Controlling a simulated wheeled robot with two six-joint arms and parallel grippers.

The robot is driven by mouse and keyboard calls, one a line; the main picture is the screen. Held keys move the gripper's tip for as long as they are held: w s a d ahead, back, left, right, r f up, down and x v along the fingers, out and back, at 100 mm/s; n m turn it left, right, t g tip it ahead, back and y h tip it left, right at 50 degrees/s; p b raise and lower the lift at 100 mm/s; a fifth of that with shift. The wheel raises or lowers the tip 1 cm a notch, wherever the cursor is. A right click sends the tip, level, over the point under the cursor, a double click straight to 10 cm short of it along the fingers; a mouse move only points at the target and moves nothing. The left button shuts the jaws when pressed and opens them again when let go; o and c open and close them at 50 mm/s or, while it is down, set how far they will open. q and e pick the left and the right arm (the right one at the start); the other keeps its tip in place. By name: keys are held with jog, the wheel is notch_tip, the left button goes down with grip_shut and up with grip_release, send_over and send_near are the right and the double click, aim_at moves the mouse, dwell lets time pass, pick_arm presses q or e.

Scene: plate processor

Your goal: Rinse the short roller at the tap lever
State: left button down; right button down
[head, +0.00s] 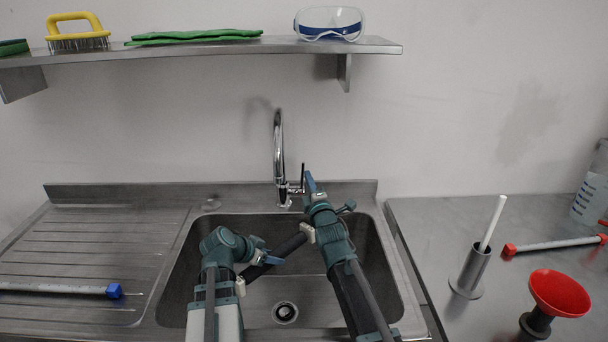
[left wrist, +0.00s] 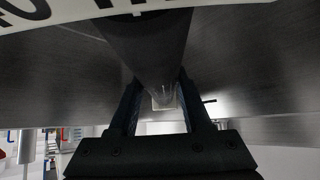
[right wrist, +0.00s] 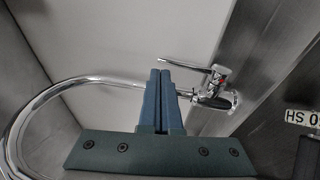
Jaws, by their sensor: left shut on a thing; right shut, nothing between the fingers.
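The short roller (head: 287,246) is a dark cylinder with pale ends, held aslant over the sink (head: 190,285). My left gripper (head: 267,257) is shut around its middle; the roller also fills the top of the left wrist view (left wrist: 150,45). My right gripper (head: 310,180) is shut and empty, close beside the tap lever (head: 303,173). In the right wrist view its fingertips (right wrist: 163,75) are near the thin lever (right wrist: 185,65); whether they touch it I cannot tell. The chrome tap (head: 279,150) stands behind the sink. No water shows at its spout (right wrist: 20,115).
A ribbed drainer (head: 90,245) with a blue-ended rod (head: 60,290) lies left. The right counter (head: 430,225) holds a metal holder with a white stick (head: 470,270), a red funnel (head: 560,293) and a red-ended rod (head: 550,244). A shelf (head: 200,52) runs above.

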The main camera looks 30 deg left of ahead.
jog(key=r+v, duration=0.1)
jog(key=v, duration=0.8)
jog(key=shift+s+d, duration=0.15)
jog(key=shift+s, duration=0.15)
jog(key=shift+r, duration=0.15)
